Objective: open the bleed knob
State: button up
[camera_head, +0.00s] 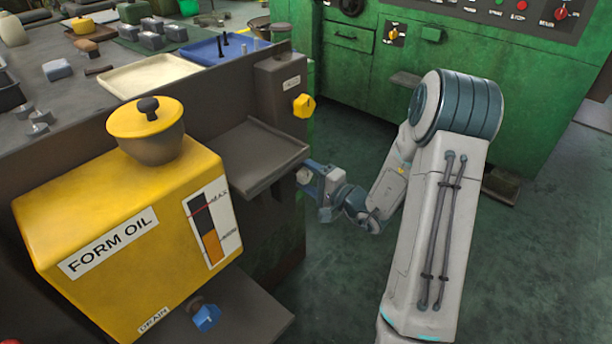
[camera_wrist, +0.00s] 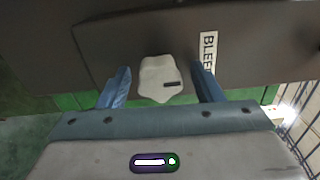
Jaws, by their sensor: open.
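The bleed knob (camera_wrist: 160,80) is pale grey-white with a short dark mark on its face. In the wrist view it sits on a dark panel (camera_wrist: 110,48), beside a white label (camera_wrist: 208,52) whose visible letters start "BLEE". My gripper (camera_wrist: 161,73) is open, with one blue finger on each side of the knob and a visible gap at each side. I cannot tell how deep the fingertips reach. In the head view my gripper (camera_head: 312,182) is low beside the dark cabinet, just right of the grey tray; the knob is hidden there.
A yellow form oil tank (camera_head: 120,250) with a blue drain knob (camera_head: 207,318) stands at the left. A yellow knob (camera_head: 303,105) sticks out above my gripper, and the grey tray (camera_head: 262,152) juts out beside it. A green machine (camera_head: 345,80) stands behind. Floor shows between them.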

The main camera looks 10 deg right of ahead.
jog(key=c, duration=1)
jog(key=shift+m, duration=0.3)
jog(key=shift+o, duration=0.2)
jog(key=m, duration=0.3)
jog(key=shift+m+p, duration=0.3)
jog(key=shift+p, duration=0.05)
jog(key=m+p, duration=0.1)
jog(key=m, duration=0.3)
jog(key=shift+f+m+p, duration=0.1)
jog(key=shift+m+p, duration=0.2)
jog(key=shift+p, duration=0.1)
jog(key=m+p, duration=0.3)
jog(key=m, duration=0.2)
jog(key=shift+s+a, duration=0.1)
jog(key=shift+f+m+p, duration=0.15)
jog(key=shift+m+p, duration=1.35)
jog(key=shift+m, duration=0.5)
jog(key=shift+c, duration=0.2)
